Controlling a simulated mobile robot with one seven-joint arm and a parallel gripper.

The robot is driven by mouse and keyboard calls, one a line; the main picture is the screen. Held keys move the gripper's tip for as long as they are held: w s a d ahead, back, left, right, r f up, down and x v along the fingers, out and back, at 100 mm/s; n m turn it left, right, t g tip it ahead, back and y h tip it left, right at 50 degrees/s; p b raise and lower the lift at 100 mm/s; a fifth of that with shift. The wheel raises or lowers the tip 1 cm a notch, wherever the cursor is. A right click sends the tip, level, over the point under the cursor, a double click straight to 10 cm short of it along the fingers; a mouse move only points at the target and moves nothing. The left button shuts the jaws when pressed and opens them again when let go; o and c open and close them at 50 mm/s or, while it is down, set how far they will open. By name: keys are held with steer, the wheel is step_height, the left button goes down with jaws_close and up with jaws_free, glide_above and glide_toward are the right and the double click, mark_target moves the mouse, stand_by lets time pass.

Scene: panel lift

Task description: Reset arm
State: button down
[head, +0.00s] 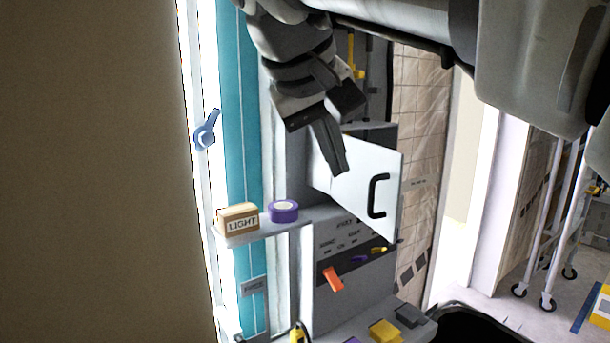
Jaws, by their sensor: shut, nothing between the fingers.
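My gripper (336,165) hangs down from my arm at the upper middle of the head view. Its dark fingers are shut with nothing between them. The fingertips appear in front of a white panel (352,185) with a black C-shaped handle (377,196). The panel stands out at an angle from a grey cabinet. I cannot tell whether the fingers touch the panel. Part of the panel's left side and the cabinet behind is hidden by my gripper and the panel itself.
A small shelf (265,231) holds a block marked LIGHT (238,219) and purple tape (284,211). Below the panel are an orange lever (333,279) and, on a lower ledge, a yellow block (385,331).

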steer(key=s+d+f+m+y, duration=0.1)
steer(key=s+d+f, duration=0.2)
steer(key=f, duration=0.5)
steer(key=s+d+f+m+y, duration=0.1)
steer(key=s+d+f, duration=0.2)
steer(key=s+f, duration=0.3)
steer(key=s+d+f+y, duration=0.1)
steer(key=s+d+f, duration=0.2)
steer(key=f, duration=0.8)
steer(key=shift+s+d+f+m+g+y, duration=0.25)
steer(key=shift+s+f+m+g+y, duration=0.15)
steer(key=shift+s, duration=0.3)
steer(key=shift+d+r, duration=0.1)
